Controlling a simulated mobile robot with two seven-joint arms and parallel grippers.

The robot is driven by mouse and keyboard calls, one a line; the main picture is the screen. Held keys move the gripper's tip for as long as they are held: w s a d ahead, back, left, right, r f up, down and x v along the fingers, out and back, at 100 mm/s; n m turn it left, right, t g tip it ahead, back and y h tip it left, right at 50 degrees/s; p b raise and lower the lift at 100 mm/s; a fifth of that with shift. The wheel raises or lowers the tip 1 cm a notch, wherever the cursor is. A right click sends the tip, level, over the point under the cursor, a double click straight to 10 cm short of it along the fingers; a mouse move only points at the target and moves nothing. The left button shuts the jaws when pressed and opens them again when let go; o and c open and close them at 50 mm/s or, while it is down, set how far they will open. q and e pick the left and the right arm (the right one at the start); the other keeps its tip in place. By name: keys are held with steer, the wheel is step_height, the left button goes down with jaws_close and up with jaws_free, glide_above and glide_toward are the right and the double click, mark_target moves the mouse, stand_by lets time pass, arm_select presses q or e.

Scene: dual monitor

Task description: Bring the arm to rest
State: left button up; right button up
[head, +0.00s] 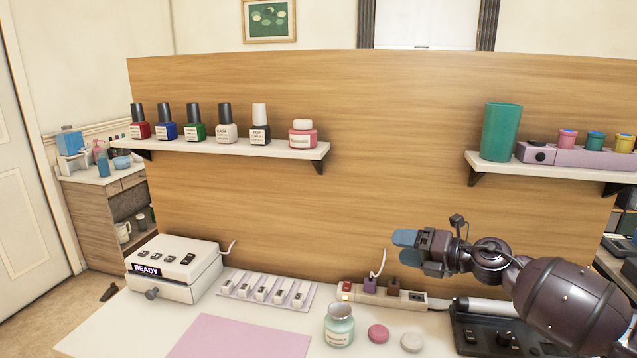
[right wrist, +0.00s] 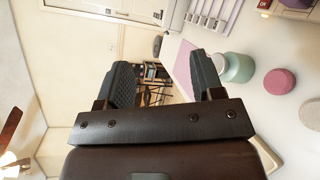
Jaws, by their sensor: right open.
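My right arm comes in from the right in the head view. Its gripper (head: 405,238) is held above the desk, in front of the wooden back panel, with its fingers pointing left. In the right wrist view the gripper (right wrist: 165,85) has its two dark fingers wide apart with nothing between them. The white desk (head: 120,325) lies below it. My left gripper does not show in either view.
An open teal jar (head: 339,328), a pink lid (head: 378,333) and a pale lid (head: 411,342) sit near a power strip (head: 350,292). A white READY box (head: 175,270), pink mat (head: 240,338) and dark device (head: 495,335) are on the desk. Shelves (head: 225,147) hold bottles.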

steer(key=s+d+f+m+t+h+p, duration=0.1)
steer(key=s+f+m+h, duration=0.2)
steer(key=s+f+m, duration=0.3)
steer(key=s+d+f+m+t+h+p, duration=0.1)
steer(key=s+d+f+m+t+h, duration=0.1)
steer(key=s+f+m+h, duration=0.2)
steer(key=s+d+f+m+t+h, duration=0.2)
steer(key=s+f+m, duration=0.7)
steer(key=s+m, duration=0.8)
steer(key=shift+d+f+m+h+p, duration=0.1)
steer(key=shift+f+m+h+p, duration=0.1)
steer(key=shift+m+h, duration=0.4)
steer(key=shift+f+m+h+p, duration=0.1)
steer(key=shift+m+h+p, duration=0.1)
steer(key=shift+m, duration=0.7)
steer(key=s+d+f+m+g+h, duration=0.1)
steer(key=s+f, duration=0.3)
steer(key=s, duration=0.4)
steer(key=s+d+f+m+g+h, duration=0.1)
steer(key=s+f, duration=0.3)
steer(key=s, duration=0.4)
steer(key=shift+s+d+m+g+h+p, duration=0.4)
steer(key=shift+d+m+g, duration=0.2)
steer(key=shift+d+m, duration=0.2)
